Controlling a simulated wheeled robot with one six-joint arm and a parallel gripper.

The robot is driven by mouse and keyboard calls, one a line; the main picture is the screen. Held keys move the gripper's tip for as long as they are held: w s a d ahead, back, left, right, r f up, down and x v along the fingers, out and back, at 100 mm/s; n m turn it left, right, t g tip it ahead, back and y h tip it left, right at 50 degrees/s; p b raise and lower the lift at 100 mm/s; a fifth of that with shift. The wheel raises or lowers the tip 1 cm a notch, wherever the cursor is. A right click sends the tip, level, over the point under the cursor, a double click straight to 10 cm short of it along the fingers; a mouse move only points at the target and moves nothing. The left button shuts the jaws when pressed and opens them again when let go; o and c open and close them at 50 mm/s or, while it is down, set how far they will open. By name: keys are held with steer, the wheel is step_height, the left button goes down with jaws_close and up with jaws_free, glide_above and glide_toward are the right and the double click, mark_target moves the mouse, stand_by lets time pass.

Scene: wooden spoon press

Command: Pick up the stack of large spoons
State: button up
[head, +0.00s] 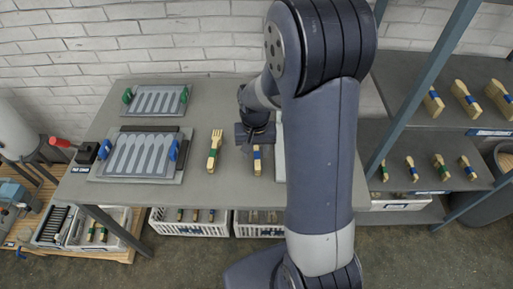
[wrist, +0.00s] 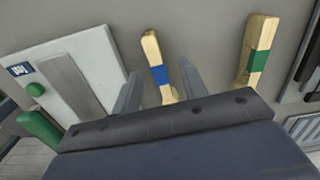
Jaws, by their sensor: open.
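A wooden stack with a blue band (head: 257,160) lies on the grey table, partly hidden under my gripper in the head view. In the wrist view the blue-banded stack (wrist: 153,58) shows its handle end between the two fingers; its other end is hidden by the gripper body, so I cannot see a spoon bowl. My gripper (wrist: 160,82) is open, one finger on each side of the stack, with no visible grip. In the head view my gripper (head: 257,138) is over the stack's far part.
A green-banded fork stack (head: 212,155) lies to the left; it is right in the wrist view (wrist: 257,62). A white device (wrist: 60,72) with a green button stands on the other side. Spoon moulds (head: 140,155) lie further left. Shelves (head: 405,60) with more stacks stand right.

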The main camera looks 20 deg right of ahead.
mark_target(258, 165)
steer(key=f, duration=0.2)
steer(key=s+f, duration=0.1)
steer(key=f, duration=0.1)
steer(key=shift+d+f+p, duration=0.15)
steer(key=shift+d+p, duration=0.05)
steer(key=shift+p, duration=0.15)
steer(key=shift+f, duration=0.4)
steer(key=shift+c, duration=0.5)
jaws_close()
